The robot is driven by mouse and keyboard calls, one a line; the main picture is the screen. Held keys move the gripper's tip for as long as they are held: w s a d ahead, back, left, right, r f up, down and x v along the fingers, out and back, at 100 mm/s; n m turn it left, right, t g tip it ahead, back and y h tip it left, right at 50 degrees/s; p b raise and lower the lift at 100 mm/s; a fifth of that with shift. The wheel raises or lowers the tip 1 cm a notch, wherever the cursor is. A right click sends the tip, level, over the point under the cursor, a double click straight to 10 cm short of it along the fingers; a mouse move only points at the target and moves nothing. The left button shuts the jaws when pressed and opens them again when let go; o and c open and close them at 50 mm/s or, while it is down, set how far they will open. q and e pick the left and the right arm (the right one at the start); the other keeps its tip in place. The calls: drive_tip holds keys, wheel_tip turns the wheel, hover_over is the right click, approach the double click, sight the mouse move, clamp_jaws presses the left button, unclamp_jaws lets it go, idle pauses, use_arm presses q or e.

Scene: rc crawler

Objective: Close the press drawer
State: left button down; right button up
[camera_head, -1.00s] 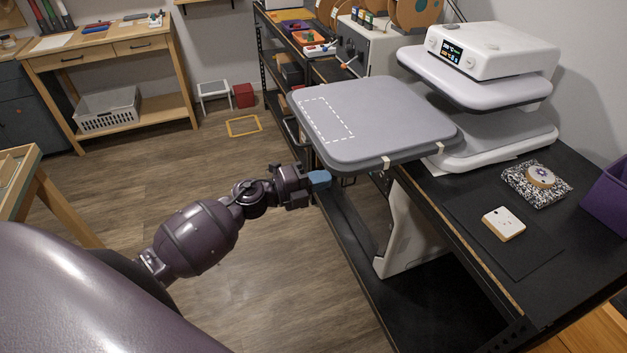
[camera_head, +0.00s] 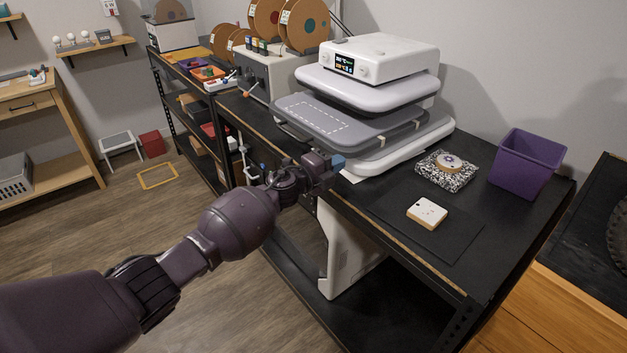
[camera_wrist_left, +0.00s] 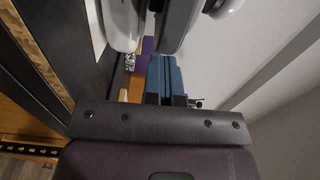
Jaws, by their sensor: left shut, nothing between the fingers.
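The heat press (camera_head: 385,58) stands on the black bench, with a white display head over a pale upper plate (camera_head: 365,90). Its grey drawer plate (camera_head: 310,117), marked with a white dashed rectangle, lies between the upper plate and the pale base (camera_head: 410,145). Part of the drawer plate sticks out at the left. My left gripper (camera_head: 337,164) is shut and empty, near the bench's front edge and just in front of the press. In the left wrist view its blue fingers (camera_wrist_left: 165,76) are together. Whether they touch the press is unclear. My right gripper is not in view.
A white tile (camera_head: 427,212), a speckled block (camera_head: 447,170) and a purple bin (camera_head: 527,162) sit on the bench right of the press. Spools (camera_head: 265,18) and a grey box (camera_head: 268,75) stand behind it. Floor is open at the left.

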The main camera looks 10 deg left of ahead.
sight(352, 154)
use_arm(q)
drive_tip(key=b+x, duration=0.1)
drive_tip(key=x, duration=0.3)
drive_tip(key=shift+w+d+f+b, duration=0.2)
drive_tip(key=shift+w+d+b, duration=0.05)
drive_tip(key=shift+b, duration=0.15)
drive_tip(key=shift+w+d+r, duration=0.1)
drive_tip(key=shift+w+d, duration=0.05)
drive_tip(key=shift+r, duration=0.4)
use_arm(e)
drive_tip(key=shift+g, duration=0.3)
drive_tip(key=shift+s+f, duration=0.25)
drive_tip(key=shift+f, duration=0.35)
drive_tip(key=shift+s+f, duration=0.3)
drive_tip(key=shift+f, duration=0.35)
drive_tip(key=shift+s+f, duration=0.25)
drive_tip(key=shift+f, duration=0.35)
